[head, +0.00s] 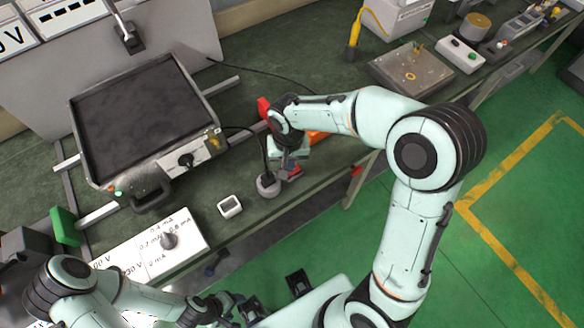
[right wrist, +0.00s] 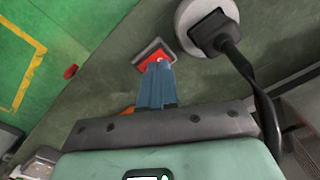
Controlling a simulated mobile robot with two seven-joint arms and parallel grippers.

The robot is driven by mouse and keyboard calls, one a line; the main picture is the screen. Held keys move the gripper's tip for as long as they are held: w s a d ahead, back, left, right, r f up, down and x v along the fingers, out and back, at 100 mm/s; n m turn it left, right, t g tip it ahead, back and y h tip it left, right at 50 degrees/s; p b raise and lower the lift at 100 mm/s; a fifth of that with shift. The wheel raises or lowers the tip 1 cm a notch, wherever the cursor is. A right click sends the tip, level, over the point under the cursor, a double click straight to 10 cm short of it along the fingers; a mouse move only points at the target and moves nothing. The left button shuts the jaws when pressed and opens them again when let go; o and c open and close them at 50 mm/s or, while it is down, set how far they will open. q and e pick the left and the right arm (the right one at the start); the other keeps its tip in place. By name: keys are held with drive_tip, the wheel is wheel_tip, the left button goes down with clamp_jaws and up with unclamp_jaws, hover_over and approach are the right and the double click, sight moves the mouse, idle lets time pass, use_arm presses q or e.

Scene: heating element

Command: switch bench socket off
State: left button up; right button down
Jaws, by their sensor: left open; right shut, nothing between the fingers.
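A red switch in a grey frame (head: 296,171) sits near the front edge of the bench; it also shows in the right wrist view (right wrist: 155,53). Beside it is a round light grey socket (head: 268,186) with a black plug in it, also in the right wrist view (right wrist: 192,18). My right gripper (head: 287,173) is shut and empty, pointing down. In the right wrist view its blue fingertips (right wrist: 158,68) overlap the red switch's near part; I cannot tell if they touch. The switch's position is unclear. My left gripper (head: 273,296) is open and empty, low in the head view.
A hotplate-like heater (head: 140,108) with a dark top stands left on the green bench (head: 330,80). A small white switch (head: 229,207) and a white dial panel (head: 185,240) lie nearer. A red knob (head: 357,170) is on the bench edge. A black cord rises from the plug.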

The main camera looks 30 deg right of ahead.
use_arm(q)
drive_tip(key=shift+s+f+b, duration=0.35)
drive_tip(key=shift+f+b, duration=0.3)
drive_tip(key=shift+f, duration=0.15)
use_arm(e)
drive_tip(key=shift+f, duration=1)
use_arm(q)
drive_tip(key=shift+r, duration=0.1)
use_arm(e)
drive_tip(key=shift+r, duration=0.1)
drive_tip(key=shift+r+p, duration=2.15)
drive_tip(key=shift+r, duration=1.35)
use_arm(q)
drive_tip(key=w+r, duration=0.2)
drive_tip(key=r, duration=0.3)
drive_tip(key=shift+w, duration=0.4)
use_arm(e)
drive_tip(key=shift+f, duration=0.1)
use_arm(q)
drive_tip(key=shift+s, duration=0.1)
